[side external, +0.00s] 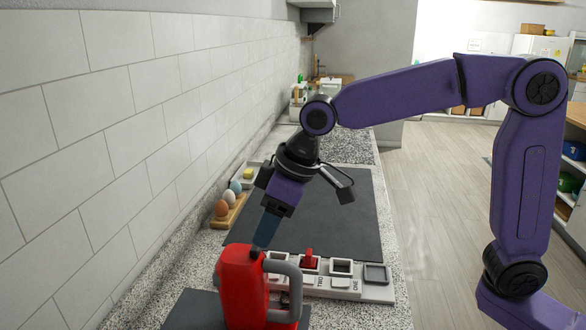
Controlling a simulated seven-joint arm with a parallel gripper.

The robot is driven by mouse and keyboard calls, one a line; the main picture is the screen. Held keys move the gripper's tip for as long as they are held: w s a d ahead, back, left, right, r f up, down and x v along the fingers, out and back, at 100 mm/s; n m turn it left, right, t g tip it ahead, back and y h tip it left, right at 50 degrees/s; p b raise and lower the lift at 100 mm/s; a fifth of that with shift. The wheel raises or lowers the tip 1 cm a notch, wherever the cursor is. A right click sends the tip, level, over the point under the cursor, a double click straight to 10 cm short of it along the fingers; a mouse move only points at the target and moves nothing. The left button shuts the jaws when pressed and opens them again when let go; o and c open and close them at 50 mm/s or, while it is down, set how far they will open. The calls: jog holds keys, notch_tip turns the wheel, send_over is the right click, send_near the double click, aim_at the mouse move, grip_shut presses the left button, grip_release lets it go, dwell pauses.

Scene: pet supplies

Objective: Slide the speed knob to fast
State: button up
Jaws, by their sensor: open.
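A light grey panel (375,291) with a row of dark-framed square openings lies on the counter. A red knob (309,257) stands up at one opening. Labels "TWO" and "ONE" show on the panel; no "fast" mark can be made out. The red jug hides the panel's left part, so I cannot tell if another knob is there. My gripper (265,236) points down, above and left of the red knob in the picture, apart from it. Its fingertips are close to the jug's top in the picture; whether they touch it cannot be told.
The red jug (240,290) with a grey handle stands in front on a dark mat. A large dark slab (340,215) lies behind the panel. A wooden holder with several eggs (222,208) is at the left by the tiled wall. Speckled counter (365,318) is free in front.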

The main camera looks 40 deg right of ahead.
jog(key=v, duration=1.3)
jog(key=s+d+f+n+g+h, duration=0.1)
jog(key=s+d+f, duration=0.8)
jog(key=s+f, duration=0.1)
jog(key=s+d+f+n+g+h, duration=0.1)
jog(key=s+d+f+n+g, duration=0.1)
jog(key=s+d+f, duration=0.7)
jog(key=s+f, duration=0.2)
jog(key=s, duration=0.1)
jog(key=shift+s+n+h, duration=0.3)
jog(key=shift+h, duration=0.1)
